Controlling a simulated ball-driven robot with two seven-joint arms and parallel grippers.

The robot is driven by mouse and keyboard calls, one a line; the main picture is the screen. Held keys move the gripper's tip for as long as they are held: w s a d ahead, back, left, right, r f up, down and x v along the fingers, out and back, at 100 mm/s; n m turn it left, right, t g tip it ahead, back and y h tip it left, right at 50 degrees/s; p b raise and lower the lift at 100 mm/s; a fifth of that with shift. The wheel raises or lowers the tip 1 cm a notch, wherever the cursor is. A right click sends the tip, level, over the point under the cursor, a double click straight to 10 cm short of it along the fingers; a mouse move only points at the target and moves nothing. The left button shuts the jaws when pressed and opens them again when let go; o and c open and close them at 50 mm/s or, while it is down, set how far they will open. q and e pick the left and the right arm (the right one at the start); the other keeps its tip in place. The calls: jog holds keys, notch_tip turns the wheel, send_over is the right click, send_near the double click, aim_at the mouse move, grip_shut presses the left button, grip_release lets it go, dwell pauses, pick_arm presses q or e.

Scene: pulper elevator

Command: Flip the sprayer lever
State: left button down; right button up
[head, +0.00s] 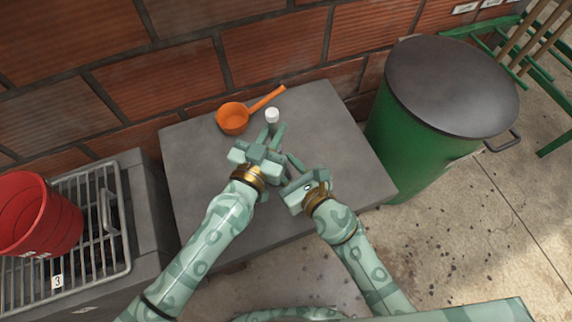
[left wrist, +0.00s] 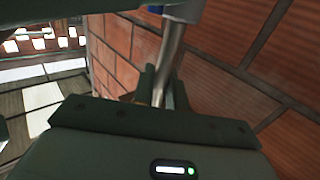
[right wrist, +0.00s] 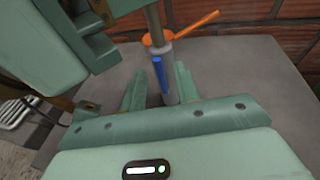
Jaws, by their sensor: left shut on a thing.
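The sprayer shows in the right wrist view as a grey cylinder (right wrist: 168,82) with a blue lever (right wrist: 158,73) along its side and a metal tube running up from it. In the head view only a white end (head: 272,115) clearly shows, just past my left gripper (head: 270,136). My left gripper is shut on the sprayer's metal tube (left wrist: 168,62), which passes between its fingers in the left wrist view. My right gripper (right wrist: 160,84) is open, with its fingers apart near the grey cylinder and lever. I cannot tell whether they touch it.
The sprayer is over a grey table (head: 195,180). An orange ladle (head: 233,119) lies at its back by the brick wall. A green bin (head: 420,125) with a dark lid stands at right. A red bucket (head: 35,215) sits on a metal rack (head: 112,225) at left.

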pick_arm(q)
jog(key=shift+f, duration=0.2)
pick_arm(e)
jog(key=shift+s, duration=0.1)
pick_arm(q)
jog(key=c, duration=1.3)
grip_release()
jog(key=shift+r, duration=0.1)
jog(key=shift+c, duration=0.2)
pick_arm(e)
jog(key=v, duration=1.1)
jog(key=shift+s+d, duration=0.15)
jog(key=shift+s, duration=0.2)
jog(key=shift+r, duration=0.1)
